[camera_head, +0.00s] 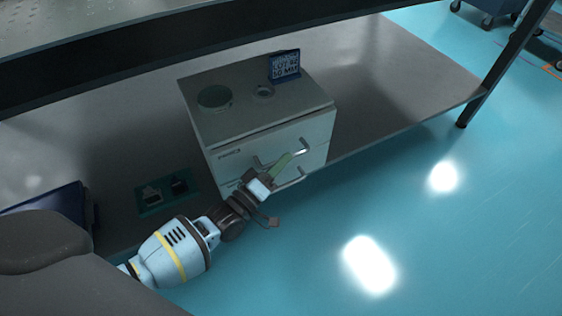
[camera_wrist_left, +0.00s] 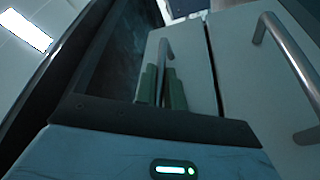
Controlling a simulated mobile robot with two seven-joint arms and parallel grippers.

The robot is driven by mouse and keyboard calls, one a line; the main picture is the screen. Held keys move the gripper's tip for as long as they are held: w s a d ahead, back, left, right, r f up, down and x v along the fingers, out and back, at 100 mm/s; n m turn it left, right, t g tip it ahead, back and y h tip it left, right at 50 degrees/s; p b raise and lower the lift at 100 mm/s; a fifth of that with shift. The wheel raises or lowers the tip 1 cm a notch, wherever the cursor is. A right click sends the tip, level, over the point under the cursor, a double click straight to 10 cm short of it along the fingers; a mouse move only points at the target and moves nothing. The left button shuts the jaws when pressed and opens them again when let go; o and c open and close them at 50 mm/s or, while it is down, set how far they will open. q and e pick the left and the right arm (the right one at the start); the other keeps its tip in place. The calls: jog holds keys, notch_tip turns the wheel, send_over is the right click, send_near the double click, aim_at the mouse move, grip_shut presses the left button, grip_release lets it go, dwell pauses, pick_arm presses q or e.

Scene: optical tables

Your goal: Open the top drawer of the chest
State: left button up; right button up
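The chest (camera_head: 262,112) is a pale grey box with handled drawer fronts, standing on the lower shelf of a table. Its top drawer (camera_head: 240,155) looks closed in the head view. My left gripper (camera_head: 284,163), with green fingertips, is at the chest's front by the bar handles. In the left wrist view, one handle (camera_wrist_left: 163,50) runs between the green fingertips (camera_wrist_left: 162,88); whether they press on it I cannot tell. A second handle (camera_wrist_left: 287,62) is on the neighbouring front, clear of the fingers. My right gripper is out of view.
A small blue sign (camera_head: 284,66) and two round items (camera_head: 214,96) (camera_head: 264,91) are on the chest's top. A green tray (camera_head: 166,193) lies on the shelf left of it. The tabletop's dark edge (camera_head: 180,57) runs above. The blue floor (camera_head: 430,230) in front is clear.

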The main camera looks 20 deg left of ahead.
pick_arm(q)
grip_shut()
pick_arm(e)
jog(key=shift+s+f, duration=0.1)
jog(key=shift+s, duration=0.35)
pick_arm(q)
jog(key=shift+s+d, duration=0.1)
